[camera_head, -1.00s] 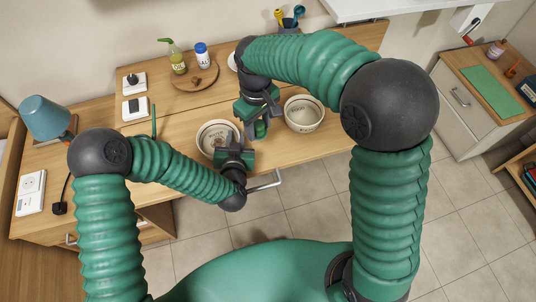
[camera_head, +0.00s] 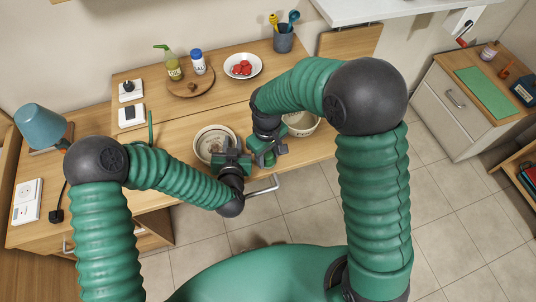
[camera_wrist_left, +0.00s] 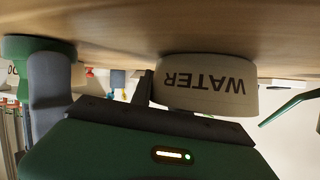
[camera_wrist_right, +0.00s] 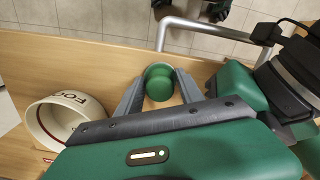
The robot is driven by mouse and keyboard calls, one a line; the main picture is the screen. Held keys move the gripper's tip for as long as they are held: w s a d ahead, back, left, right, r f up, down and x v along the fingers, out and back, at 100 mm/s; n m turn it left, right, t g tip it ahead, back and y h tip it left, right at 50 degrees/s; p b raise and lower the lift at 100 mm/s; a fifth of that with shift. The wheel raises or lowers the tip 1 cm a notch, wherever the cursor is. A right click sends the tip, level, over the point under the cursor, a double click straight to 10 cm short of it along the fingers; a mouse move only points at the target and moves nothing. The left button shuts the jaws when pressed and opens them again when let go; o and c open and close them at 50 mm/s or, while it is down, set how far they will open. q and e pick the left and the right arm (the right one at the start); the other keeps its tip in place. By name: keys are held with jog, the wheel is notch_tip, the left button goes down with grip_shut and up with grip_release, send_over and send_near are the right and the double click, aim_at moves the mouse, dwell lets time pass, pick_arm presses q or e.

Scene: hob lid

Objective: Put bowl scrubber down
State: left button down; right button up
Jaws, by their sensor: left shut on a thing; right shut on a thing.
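The green bowl scrubber (camera_wrist_right: 160,82) is between the fingers of my right gripper (camera_wrist_right: 160,92), which is shut on it. In the left wrist view, which is upside down, the scrubber's wide green end (camera_wrist_left: 38,46) appears at the wooden tabletop, beside a grey finger. In the head view my right gripper (camera_head: 266,152) is near the table's front edge, right of the water bowl (camera_head: 198,143). My left gripper (camera_head: 232,160) is shut on the near right rim of the water bowl, lettered WATER (camera_wrist_left: 207,85). The exact grip is partly hidden.
The food bowl (camera_wrist_right: 45,122) stands beside my right gripper, partly hidden by my arm in the head view. A metal handle (camera_head: 263,188) juts out at the table's front edge. A plate with red pieces (camera_head: 243,67) and a round board with bottles (camera_head: 190,88) are at the back.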

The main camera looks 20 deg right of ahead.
aim_at(267, 154)
jog(key=o, duration=0.9)
jog(key=shift+f, duration=0.15)
notch_tip(267, 154, up, 12)
jog(key=s+d+f+m+t, duration=0.1)
jog(key=s+d+f+m, duration=0.1)
jog(key=s, duration=0.3)
jog(key=s+d+f+m+t, duration=0.1)
jog(key=s+d+f+m, duration=0.1)
jog(key=s+f, duration=0.3)
jog(key=shift+s+d+m+t, duration=0.3)
jog(key=shift+s+d+t, duration=0.1)
jog(key=shift+s+d, duration=0.35)
jog(key=shift+o, duration=0.5)
jog(key=shift+w, duration=0.1)
